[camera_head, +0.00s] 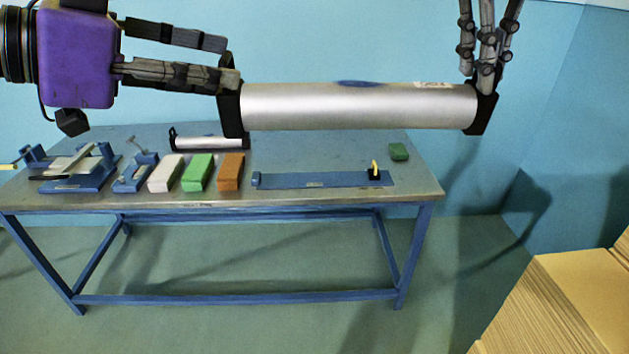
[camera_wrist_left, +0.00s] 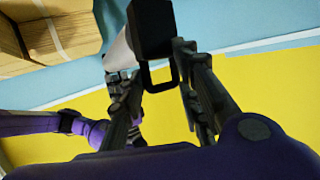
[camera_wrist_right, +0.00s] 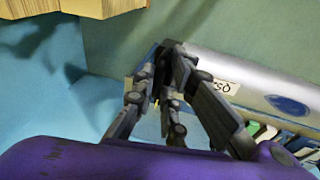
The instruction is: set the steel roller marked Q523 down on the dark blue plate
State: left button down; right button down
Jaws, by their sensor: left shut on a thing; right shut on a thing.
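A large steel roller (camera_head: 355,108) with black ends hangs level in the air above the table, between my two grippers. A dark blue oval is on it. In the right wrist view the roller (camera_wrist_right: 245,75) carries a label that begins Q5; the rest is hard to read. My left gripper (camera_head: 229,78) is shut on the black handle at its left end. My right gripper (camera_head: 484,80) is shut on its right end. A long flat blue plate (camera_head: 290,181) lies on the table below; I cannot tell whether it is the dark blue plate.
The table (camera_head: 330,202) holds a smaller roller (camera_head: 208,142), a white block (camera_head: 166,173), a green block (camera_head: 198,172), an orange block (camera_head: 231,171) and blue fixtures (camera_head: 80,170). Stacked brown sheets (camera_head: 565,300) stand at lower right.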

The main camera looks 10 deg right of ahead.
pick_arm(q)
jog(key=shift+s+d, duration=0.1)
jog(key=shift+d, duration=0.1)
pick_arm(e)
jog(key=shift+w+a, duration=0.15)
jog(key=shift+a, duration=0.1)
